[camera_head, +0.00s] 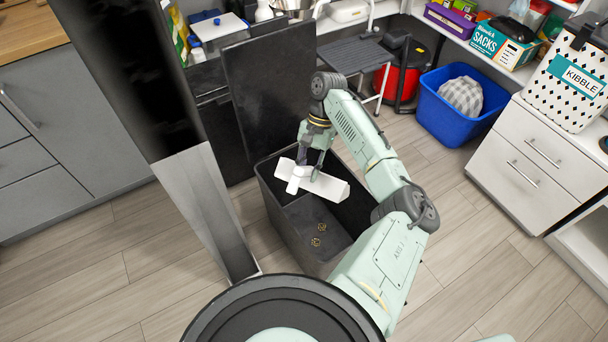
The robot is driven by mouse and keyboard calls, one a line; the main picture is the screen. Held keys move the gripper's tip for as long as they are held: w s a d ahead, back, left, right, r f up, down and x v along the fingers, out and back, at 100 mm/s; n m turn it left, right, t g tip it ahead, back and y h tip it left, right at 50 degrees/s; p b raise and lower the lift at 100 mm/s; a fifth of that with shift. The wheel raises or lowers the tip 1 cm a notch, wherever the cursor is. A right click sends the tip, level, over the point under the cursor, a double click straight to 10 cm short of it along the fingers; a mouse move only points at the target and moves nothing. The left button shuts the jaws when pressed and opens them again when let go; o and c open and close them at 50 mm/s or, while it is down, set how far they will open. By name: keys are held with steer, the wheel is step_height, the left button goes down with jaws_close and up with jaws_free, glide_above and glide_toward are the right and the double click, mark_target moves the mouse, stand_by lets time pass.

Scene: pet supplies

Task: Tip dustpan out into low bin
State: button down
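The low bin (292,235) is a dark grey, open-topped box standing on the floor, with its dark lid raised at the back. The white dustpan (325,186) is over the bin's opening, toward its back, and looks tilted. Its short handle (296,178) points toward the camera. My gripper (308,170) is at the handle end and appears shut on the dustpan; the fingertips are partly hidden. A few small brown bits (318,236) lie on the bin's floor. The inside of the pan is hidden from this view.
A blue tub (440,118) with a checked bundle, a red bin (392,80) and a grey step stool (352,55) stand behind. A white drawer unit (535,165) is at right, grey cabinets (75,125) at left.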

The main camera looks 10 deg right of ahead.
steer(key=shift+w+d+r+g+y, duration=0.2)
steer(key=shift+w+d+r+g, duration=0.1)
steer(key=shift+w+d, duration=0.15)
steer(key=shift+w+d+r+g+y, duration=0.2)
steer(key=shift+w+d+r+g, duration=0.1)
steer(key=shift+w, duration=0.25)
steer(key=shift+w+d+r+g+p, duration=0.2)
steer(key=shift+w+d+g+p, duration=0.25)
steer(key=shift+w+p, duration=0.2)
steer(key=shift+d+y, duration=0.1)
steer(key=shift+y, duration=0.2)
steer(key=shift+s+a+r+t+h, duration=0.25)
steer(key=shift+s+a+t, duration=0.1)
steer(key=shift+s+a, duration=0.25)
steer(key=shift+s+a+r+t+h, duration=0.25)
steer(key=shift+s+a+t, duration=0.1)
steer(key=shift+s, duration=0.3)
steer(key=s+a+f+t+h+b, duration=0.5)
steer(key=s+a+f+t+b, duration=0.1)
steer(key=s+a+f+b, duration=0.1)
step_height(320, 180, down, 3)
steer(key=shift+s+f+b, duration=0.15)
steer(key=shift+s+b, duration=0.45)
steer(key=shift+s, duration=0.45)
steer(key=shift+t, duration=0.25)
